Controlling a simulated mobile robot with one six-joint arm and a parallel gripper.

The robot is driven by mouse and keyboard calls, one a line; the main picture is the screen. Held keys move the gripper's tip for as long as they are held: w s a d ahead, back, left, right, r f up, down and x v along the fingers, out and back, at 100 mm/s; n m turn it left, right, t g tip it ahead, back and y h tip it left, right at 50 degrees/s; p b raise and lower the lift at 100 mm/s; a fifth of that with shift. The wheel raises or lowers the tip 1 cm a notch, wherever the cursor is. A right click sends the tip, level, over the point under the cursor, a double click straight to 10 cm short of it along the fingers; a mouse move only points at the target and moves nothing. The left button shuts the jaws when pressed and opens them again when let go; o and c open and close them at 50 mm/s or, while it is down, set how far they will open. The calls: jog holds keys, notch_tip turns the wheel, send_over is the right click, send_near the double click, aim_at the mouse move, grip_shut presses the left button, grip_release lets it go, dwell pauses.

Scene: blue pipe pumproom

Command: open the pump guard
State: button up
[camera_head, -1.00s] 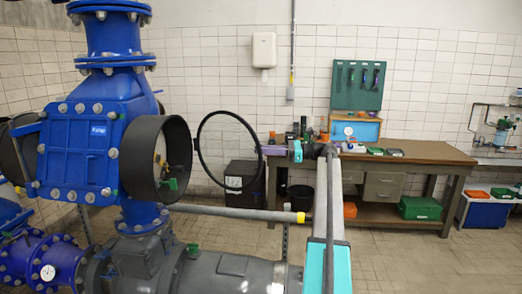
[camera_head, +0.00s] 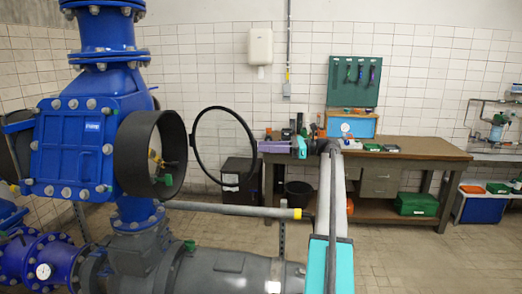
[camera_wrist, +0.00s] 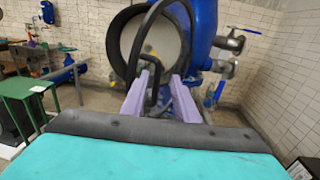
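The pump guard (camera_head: 250,129) is a round clear cover with a thin black rim. In the head view it stands swung out to the right of the wide black round housing (camera_head: 177,150) on the blue pump (camera_head: 75,148). Inside the housing are small yellow and green parts. My gripper (camera_head: 262,147) reaches in from the right, its pale purple fingers near the guard's right edge. In the wrist view my gripper (camera_wrist: 160,80) has its fingers spread apart. A dark curved bar shows between them, in front of the housing (camera_wrist: 117,42); whether it touches them I cannot tell.
A grey pipe (camera_head: 235,210) with a yellow end runs below the guard. A wooden workbench (camera_head: 410,150) with tools stands behind my arm. A black bin (camera_head: 240,175) stands by the wall. The floor at right is clear.

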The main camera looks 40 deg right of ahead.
jog(key=v, duration=1)
jog(key=shift+s+d+b, duration=0.15)
jog(key=shift+d+b, duration=0.05)
jog(key=shift+b, duration=0.2)
jog(key=shift+c, duration=0.2)
